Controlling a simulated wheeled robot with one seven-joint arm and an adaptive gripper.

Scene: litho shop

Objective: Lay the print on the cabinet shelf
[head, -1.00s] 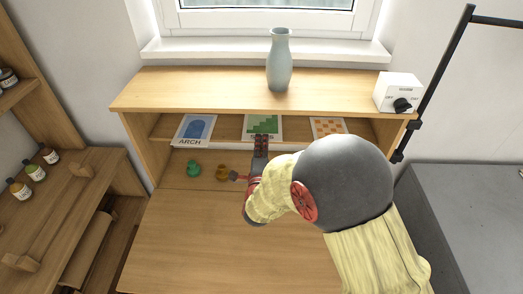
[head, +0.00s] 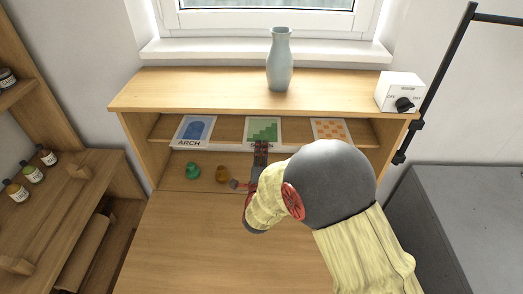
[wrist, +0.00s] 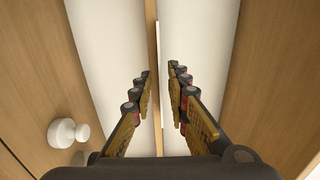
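The green-stair print (head: 263,131) lies face up on the cabinet shelf (head: 226,131), between two other prints. My gripper (head: 261,146) is at the shelf's front edge, just in front of this print. In the wrist view my gripper (wrist: 159,72) has its two fingers apart, one on each side of the shelf's line. A thin white edge (wrist: 161,40), apparently the print's, runs along the shelf between them. Neither finger appears to touch it.
An ARCH print (head: 195,131) lies left and an orange-checked print (head: 330,131) right on the shelf. A green knob-shaped piece (head: 192,171) and an ochre one (head: 222,174) stand below; a white one (wrist: 65,132) shows in the wrist view. A vase (head: 280,60) stands on top.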

